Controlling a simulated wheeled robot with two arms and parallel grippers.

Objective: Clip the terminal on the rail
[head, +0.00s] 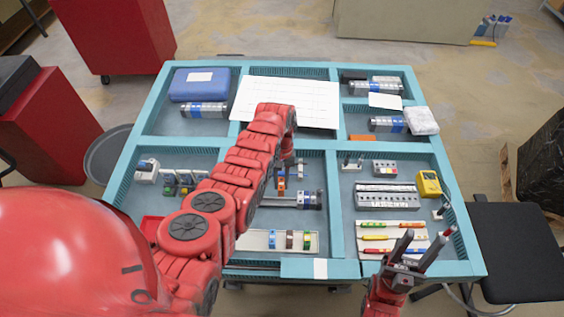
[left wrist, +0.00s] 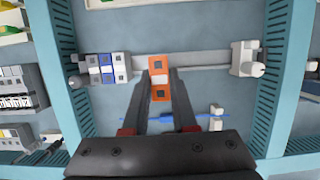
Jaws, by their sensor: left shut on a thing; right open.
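My left gripper (left wrist: 160,88) is shut on an orange terminal (left wrist: 160,91) with a pale middle. In the left wrist view the terminal overlaps the metal rail (left wrist: 205,60); I cannot tell whether it touches it. Grey and blue blocks (left wrist: 106,68) sit on the rail to the left, and a pale end piece (left wrist: 246,58) is at the right. In the head view the orange terminal (head: 281,186) shows just past my left forearm, over the rail's compartment; the arm hides part of this area. My right gripper (head: 408,255) is open and empty at the table's front right.
Teal dividers (head: 331,200) split the table into compartments. A blue-handled tool (left wrist: 185,118) lies beside the rail.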

